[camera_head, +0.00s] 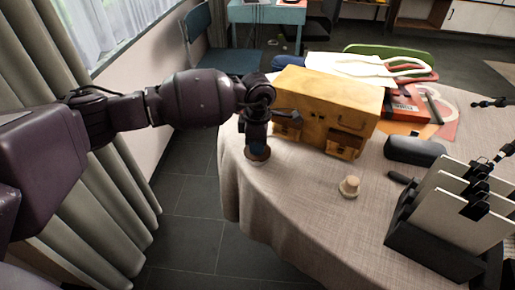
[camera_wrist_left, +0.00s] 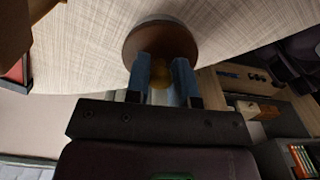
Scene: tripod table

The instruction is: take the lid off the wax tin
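My left gripper (camera_head: 257,145) points down at a round brown thing (camera_head: 257,155) near the left edge of the table. In the left wrist view this is a brown disc (camera_wrist_left: 150,30) with a rounded yellowish knob (camera_wrist_left: 160,77). I take it for the lid of the wax tin. The two blue-grey fingers of the left gripper (camera_wrist_left: 161,75) stand close on either side of the knob, which fills the narrow gap between them. I do not see my right gripper.
A yellow wooden chest (camera_head: 325,100) stands just right of the left gripper. A small beige stopper-like piece (camera_head: 349,187) lies in front of it. A black rack with pale panels (camera_head: 450,220), a dark case (camera_head: 414,149) and a red box (camera_head: 404,106) are further right. The cloth-covered front left (camera_head: 290,205) is clear.

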